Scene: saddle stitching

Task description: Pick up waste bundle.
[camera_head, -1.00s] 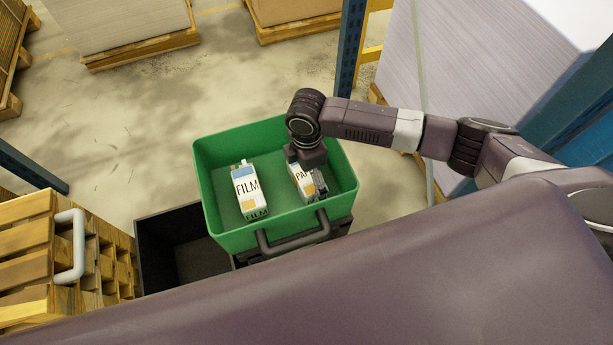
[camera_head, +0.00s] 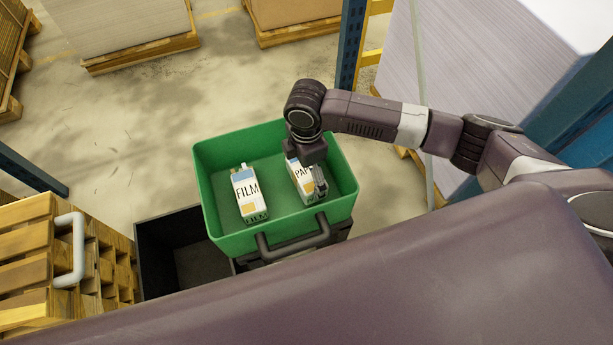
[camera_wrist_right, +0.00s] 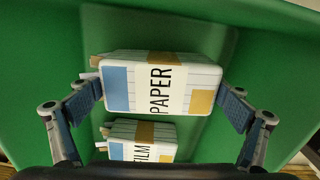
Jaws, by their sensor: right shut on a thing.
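The bundle labelled PAPER (camera_head: 304,183) is inside the green bin (camera_head: 273,232), on its right side. My right gripper (camera_head: 313,174) is shut on it; in the right wrist view the fingers (camera_wrist_right: 166,97) press on both ends of the PAPER bundle (camera_wrist_right: 178,88). The bundle labelled FILM (camera_head: 247,192) stands in the left part of the bin, apart from the gripper; it also shows in the right wrist view (camera_wrist_right: 142,141). Whether the PAPER bundle touches the bin floor I cannot tell. My left gripper is not in view.
A dark open bin (camera_head: 160,256) stands left of the green bin. A wooden pallet stack (camera_head: 98,262) is further left. A blue rack post (camera_head: 350,50) and a tall paper stack (camera_head: 450,75) stand at the right. The floor behind the bin is clear.

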